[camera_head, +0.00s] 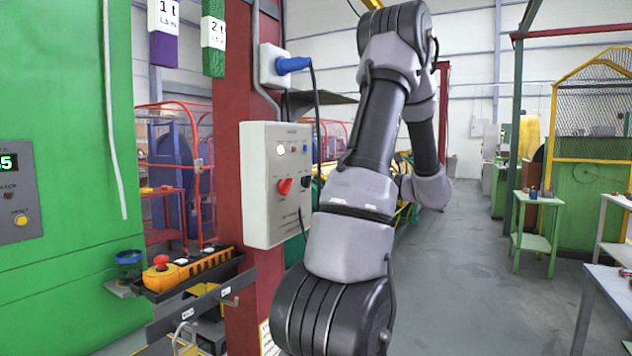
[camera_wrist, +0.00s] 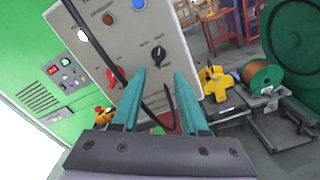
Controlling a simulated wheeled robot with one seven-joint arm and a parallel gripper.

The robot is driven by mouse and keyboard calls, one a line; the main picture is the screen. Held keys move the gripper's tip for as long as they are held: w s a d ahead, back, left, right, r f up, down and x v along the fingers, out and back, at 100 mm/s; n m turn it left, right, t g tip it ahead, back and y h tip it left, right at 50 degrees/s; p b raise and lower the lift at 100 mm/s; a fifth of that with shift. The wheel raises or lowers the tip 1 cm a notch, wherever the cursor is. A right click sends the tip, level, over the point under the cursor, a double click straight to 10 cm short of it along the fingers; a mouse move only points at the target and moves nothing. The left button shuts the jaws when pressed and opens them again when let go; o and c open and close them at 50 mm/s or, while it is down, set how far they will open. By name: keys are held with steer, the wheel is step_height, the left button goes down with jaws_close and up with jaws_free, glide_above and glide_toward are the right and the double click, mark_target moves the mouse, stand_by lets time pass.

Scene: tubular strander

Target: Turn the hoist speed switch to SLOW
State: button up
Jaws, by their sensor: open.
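A pale control box (camera_head: 270,215) hangs on a red column; it also fills the upper middle of the wrist view (camera_wrist: 195,70). It carries a red rotary handle (camera_head: 284,186) and, to its right, a black rotary knob (camera_head: 305,182). The black knob (camera_wrist: 158,53) shows in the wrist view, with small marks beside it that I cannot read, so its setting is unclear. My gripper (camera_wrist: 160,74) is open, its two teal fingers pointing at the box just below the knob and apart in the picture. Contact cannot be judged. In the head view my arm hides the gripper.
A black cable (camera_wrist: 128,75) loops down across the box and between my fingers. A blue plug (camera_head: 293,65) sits in a socket above the box. An orange pendant (camera_head: 190,268) with a red button lies on a shelf at lower left.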

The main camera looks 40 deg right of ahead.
mark_target(311, 179)
steer(key=x, duration=1)
steer(key=shift+w+a, duration=0.15)
steer(key=shift+c, duration=0.3)
jaws_close()
